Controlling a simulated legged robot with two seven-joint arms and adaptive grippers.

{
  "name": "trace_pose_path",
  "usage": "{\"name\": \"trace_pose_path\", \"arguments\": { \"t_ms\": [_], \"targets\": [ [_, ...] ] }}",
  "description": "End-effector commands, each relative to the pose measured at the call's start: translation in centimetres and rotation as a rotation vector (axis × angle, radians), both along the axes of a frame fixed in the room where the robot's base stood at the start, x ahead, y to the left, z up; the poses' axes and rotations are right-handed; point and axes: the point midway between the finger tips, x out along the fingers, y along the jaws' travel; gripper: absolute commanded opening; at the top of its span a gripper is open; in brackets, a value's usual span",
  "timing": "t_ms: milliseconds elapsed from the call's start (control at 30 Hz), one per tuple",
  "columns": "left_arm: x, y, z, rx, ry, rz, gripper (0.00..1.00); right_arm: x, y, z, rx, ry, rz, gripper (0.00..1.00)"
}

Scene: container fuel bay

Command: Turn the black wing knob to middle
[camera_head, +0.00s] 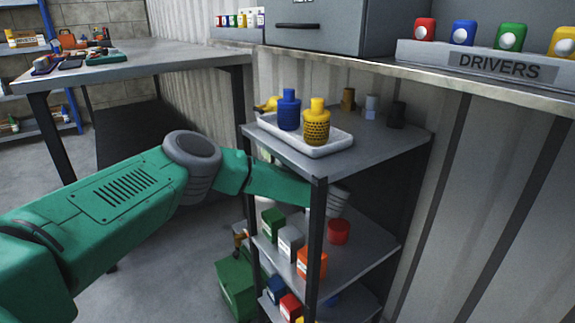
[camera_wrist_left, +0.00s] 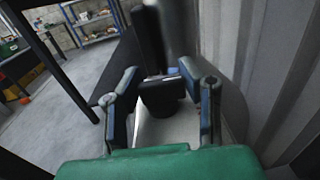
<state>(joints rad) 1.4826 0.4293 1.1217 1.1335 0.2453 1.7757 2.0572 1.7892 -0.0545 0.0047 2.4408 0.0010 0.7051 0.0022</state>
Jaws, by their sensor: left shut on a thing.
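The black wing knob (camera_wrist_left: 162,92) shows in the left wrist view as a dark block between the two fingers of my left gripper (camera_wrist_left: 159,72). The fingers are shut on it, one on each side. A dark upright shape stands just behind it, and the knob's exact angle is hard to read. In the head view my left arm reaches behind the front post of the shelf rack (camera_head: 317,240). The gripper's fingers and the knob are hidden there. My right gripper is in neither view.
A white tray (camera_head: 268,128) with a blue bottle (camera_head: 289,110) and a yellow bottle (camera_head: 317,125) stands on the rack's top shelf, above my arm. Small boxes and a red can (camera_head: 339,232) sit below. A corrugated wall (camera_wrist_left: 255,70) is close on the right in the wrist view.

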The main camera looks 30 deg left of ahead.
Motion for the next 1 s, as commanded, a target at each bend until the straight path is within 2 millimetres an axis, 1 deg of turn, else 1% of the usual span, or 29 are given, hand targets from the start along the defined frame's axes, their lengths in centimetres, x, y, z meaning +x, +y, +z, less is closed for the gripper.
{"name": "trace_pose_path", "arguments": {
  "t_ms": [233, 633, 667, 700, 733, 1000],
  "targets": [
    [0.05, -0.10, -0.05, -0.001, 0.002, 0.049, 0.04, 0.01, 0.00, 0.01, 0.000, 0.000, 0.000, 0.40],
    [0.08, -0.13, -0.03, -0.001, 0.000, 0.052, 0.04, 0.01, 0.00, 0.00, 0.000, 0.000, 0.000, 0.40],
    [0.09, -0.13, -0.02, -0.001, 0.000, 0.052, 0.40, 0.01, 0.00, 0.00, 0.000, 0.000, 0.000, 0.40],
    [0.09, -0.13, -0.02, -0.001, 0.000, 0.052, 0.54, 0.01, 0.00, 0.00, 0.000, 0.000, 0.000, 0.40],
    [0.09, -0.12, -0.01, -0.001, 0.000, 0.052, 0.57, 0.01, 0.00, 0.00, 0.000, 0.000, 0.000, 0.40],
    [0.05, -0.07, 0.02, 0.000, -0.001, 0.054, 0.57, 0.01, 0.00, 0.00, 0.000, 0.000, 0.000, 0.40]
  ]
}}
